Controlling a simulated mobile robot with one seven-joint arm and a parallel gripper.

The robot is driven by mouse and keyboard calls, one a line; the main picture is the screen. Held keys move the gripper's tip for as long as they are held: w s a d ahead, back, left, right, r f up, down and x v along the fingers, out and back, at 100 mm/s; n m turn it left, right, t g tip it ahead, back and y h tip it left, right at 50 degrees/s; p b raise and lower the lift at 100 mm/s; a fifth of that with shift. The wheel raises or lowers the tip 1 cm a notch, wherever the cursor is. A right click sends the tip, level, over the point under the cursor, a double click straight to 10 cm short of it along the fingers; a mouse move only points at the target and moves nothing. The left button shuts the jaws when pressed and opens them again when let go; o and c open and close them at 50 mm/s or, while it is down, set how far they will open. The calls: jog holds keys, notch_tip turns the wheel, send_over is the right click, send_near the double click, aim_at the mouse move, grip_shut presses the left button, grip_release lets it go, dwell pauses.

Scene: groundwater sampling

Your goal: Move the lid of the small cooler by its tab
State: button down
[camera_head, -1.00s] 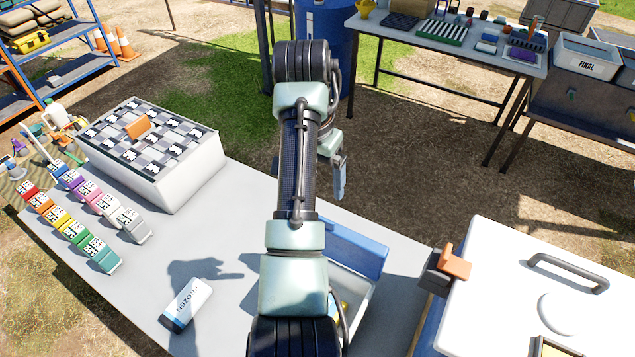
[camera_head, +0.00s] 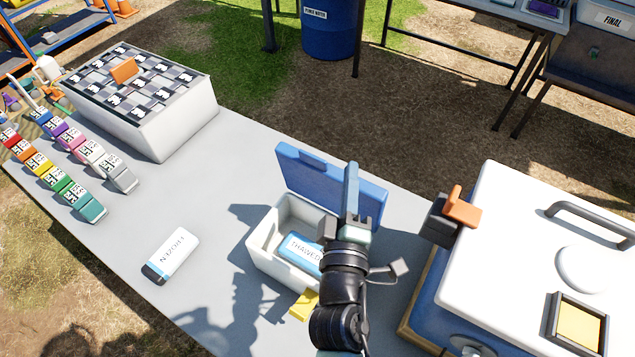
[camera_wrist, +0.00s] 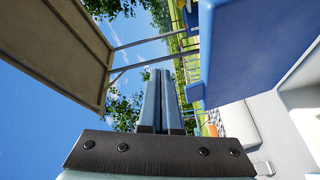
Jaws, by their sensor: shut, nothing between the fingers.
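The small cooler (camera_head: 262,247) is a white open box on the grey table. Its blue lid (camera_head: 290,178) stands raised along the far side, with the tab (camera_head: 313,157) on its upper edge. A blue and white pack marked THAWED (camera_head: 302,252) lies inside. My gripper (camera_head: 351,172) is shut and empty, in front of the lid's right half and right of the tab. In the wrist view the fingers (camera_wrist: 164,85) point past the lid (camera_wrist: 250,45), with the tab (camera_wrist: 194,92) just to their right. I cannot tell whether they touch the lid. My arm hides part of the cooler's right side.
A FROZEN pack (camera_head: 171,256) lies left of the cooler. A white box with a checkered top (camera_head: 180,125) and coloured labelled blocks (camera_head: 70,185) stand farther left. A large white-lidded cooler (camera_head: 510,230) stands close on the right.

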jog(key=s+a+f+n+y+b, duration=0.2)
jog(key=s+a+f+n+y, duration=0.35)
jog(key=s+n, duration=0.35)
jog(key=y+p, duration=0.1)
jog(key=p, duration=0.2)
send_near(307, 157)
jog(key=w+a, duration=0.3)
jog(key=shift+w+d+f+t+p, duration=0.1)
jog(key=shift+w+d+t+p, duration=0.1)
jog(key=shift+w+d+p, duration=0.3)
jog(key=shift+w+d+t+p, duration=0.2)
jog(key=shift+w+d, duration=0.3)
jog(key=shift+w, duration=0.4)
